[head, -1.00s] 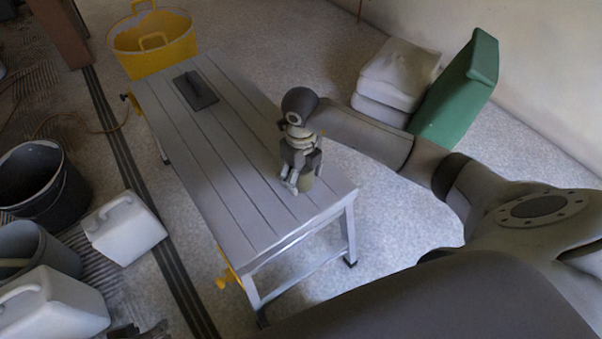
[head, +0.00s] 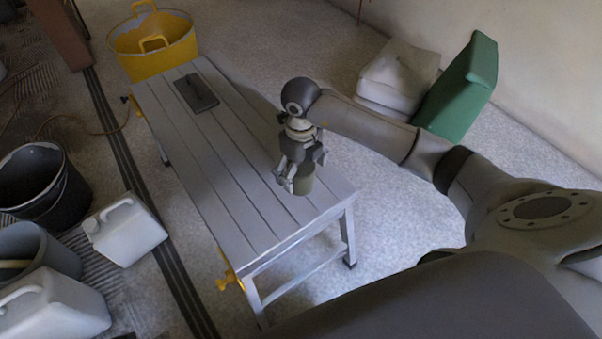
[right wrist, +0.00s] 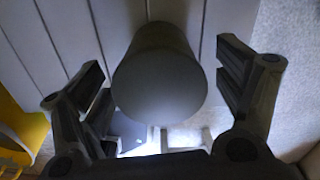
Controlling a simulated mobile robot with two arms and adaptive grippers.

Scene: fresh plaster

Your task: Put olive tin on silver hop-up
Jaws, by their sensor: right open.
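The olive tin (head: 304,184) appears to stand upright on the planked top of the silver hop-up (head: 228,187), near its front right end. My right gripper (head: 303,172) is open just above and around the tin's upper part. In the right wrist view the tin (right wrist: 160,82) lies between the spread fingers, with a gap on each side, its round end facing the camera. The gripper hides part of the tin in the head view. My left gripper is not in view.
A flat dark trowel (head: 196,92) lies at the hop-up's far end. A yellow tub (head: 152,60) stands beyond it. Black buckets (head: 45,185) and white jerrycans (head: 125,230) are on the floor at left. White sacks (head: 398,75) and a green object (head: 458,88) are behind my arm.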

